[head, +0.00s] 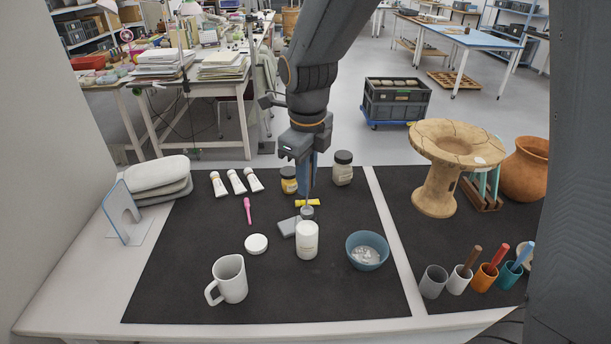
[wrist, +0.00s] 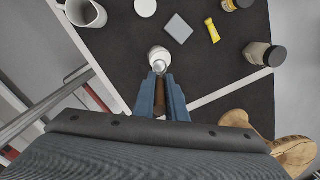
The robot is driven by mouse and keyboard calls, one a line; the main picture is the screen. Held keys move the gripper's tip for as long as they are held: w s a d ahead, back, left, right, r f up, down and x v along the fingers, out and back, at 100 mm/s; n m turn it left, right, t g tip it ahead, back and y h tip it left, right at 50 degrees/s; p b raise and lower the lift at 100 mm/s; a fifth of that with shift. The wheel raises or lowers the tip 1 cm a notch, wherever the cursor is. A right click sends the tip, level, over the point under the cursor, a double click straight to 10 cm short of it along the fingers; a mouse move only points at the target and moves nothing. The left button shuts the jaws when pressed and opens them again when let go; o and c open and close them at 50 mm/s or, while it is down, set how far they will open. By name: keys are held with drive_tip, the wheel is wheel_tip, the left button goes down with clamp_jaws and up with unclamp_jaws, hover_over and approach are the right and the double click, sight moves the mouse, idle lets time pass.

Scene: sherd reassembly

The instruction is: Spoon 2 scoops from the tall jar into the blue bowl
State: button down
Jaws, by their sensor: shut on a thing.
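My gripper (head: 308,185) points down and is shut on the brown handle of a metal spoon (head: 307,212). The spoon also shows in the wrist view (wrist: 160,67), between the blue fingers (wrist: 160,112) and the jar. Its grey head is at the mouth of the tall white jar (head: 307,241); I cannot tell whether it is just above or slightly inside. The jar (wrist: 158,53) stands upright and open. The blue bowl (head: 351,252) stands to its right in the head view, with whitish material inside; it is not in the wrist view.
A white lid (head: 256,243) and mug (head: 230,279) are left of the jar. A grey block (head: 289,227) and yellow piece (head: 307,203) lie behind it, with two lidded jars (head: 343,169) farther back. Several cups (head: 433,282) stand right.

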sight(306, 210)
drive_tip(key=shift+w+f+b, duration=0.2)
drive_tip(key=shift+f+b, duration=0.65)
drive_tip(key=shift+f, duration=1)
drive_tip(key=shift+w+f+b, duration=0.15)
drive_tip(key=shift+f+b, duration=0.7)
drive_tip(key=shift+f, duration=0.95)
drive_tip(key=shift+s+r+p, duration=0.15)
drive_tip(key=shift+r+p, duration=1.1)
drive_tip(key=shift+r, duration=0.15)
drive_tip(key=shift+s+r+p, duration=0.15)
drive_tip(key=shift+r+p, duration=1.1)
drive_tip(key=shift+r, duration=0.2)
drive_tip(key=shift+s+r+p, duration=0.15)
drive_tip(key=shift+r+p, duration=1.1)
drive_tip(key=shift+r, duration=0.15)
drive_tip(key=shift+r+p, duration=1.6)
drive_tip(key=shift+r, duration=0.15)
